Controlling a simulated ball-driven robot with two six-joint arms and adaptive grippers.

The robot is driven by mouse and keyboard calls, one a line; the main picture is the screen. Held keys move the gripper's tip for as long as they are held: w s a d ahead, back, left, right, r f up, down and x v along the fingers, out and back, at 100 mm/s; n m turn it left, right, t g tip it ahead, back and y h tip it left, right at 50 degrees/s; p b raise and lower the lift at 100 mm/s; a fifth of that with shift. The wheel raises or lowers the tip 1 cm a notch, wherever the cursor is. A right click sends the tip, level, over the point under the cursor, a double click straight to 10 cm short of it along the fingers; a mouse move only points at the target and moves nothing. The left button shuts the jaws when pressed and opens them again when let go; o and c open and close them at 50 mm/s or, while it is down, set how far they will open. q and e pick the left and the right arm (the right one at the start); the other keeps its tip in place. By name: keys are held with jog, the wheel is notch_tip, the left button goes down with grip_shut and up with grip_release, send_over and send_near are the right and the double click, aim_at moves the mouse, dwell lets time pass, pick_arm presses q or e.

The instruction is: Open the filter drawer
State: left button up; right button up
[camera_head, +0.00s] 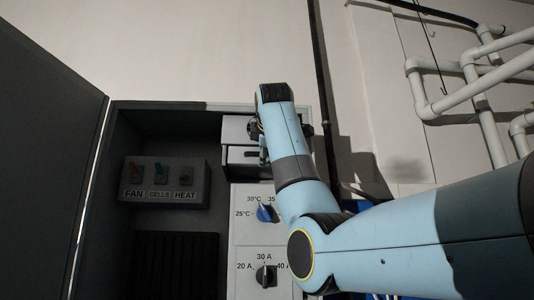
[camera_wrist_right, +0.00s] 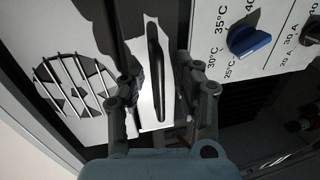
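The filter drawer is a pale front panel (camera_head: 242,155) near the top of the cabinet in the head view. In the wrist view the drawer (camera_wrist_right: 142,40) has a long dark handle (camera_wrist_right: 155,70). My right gripper (camera_wrist_right: 157,72) is open, with one finger on each side of the handle. The fingers look apart from it, but I cannot tell how deep they reach. In the head view my right gripper (camera_head: 262,145) is mostly hidden behind my arm. My left gripper is not in view.
Beside the drawer is a slatted vent (camera_wrist_right: 75,82). Below it are a blue temperature dial (camera_head: 266,213) and a black current dial (camera_head: 265,276). A switch box (camera_head: 165,181) sits left inside the cabinet. The dark cabinet door (camera_head: 45,150) stands open. White pipes (camera_head: 470,80) run at right.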

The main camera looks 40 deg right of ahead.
grip_shut()
dwell(0.3)
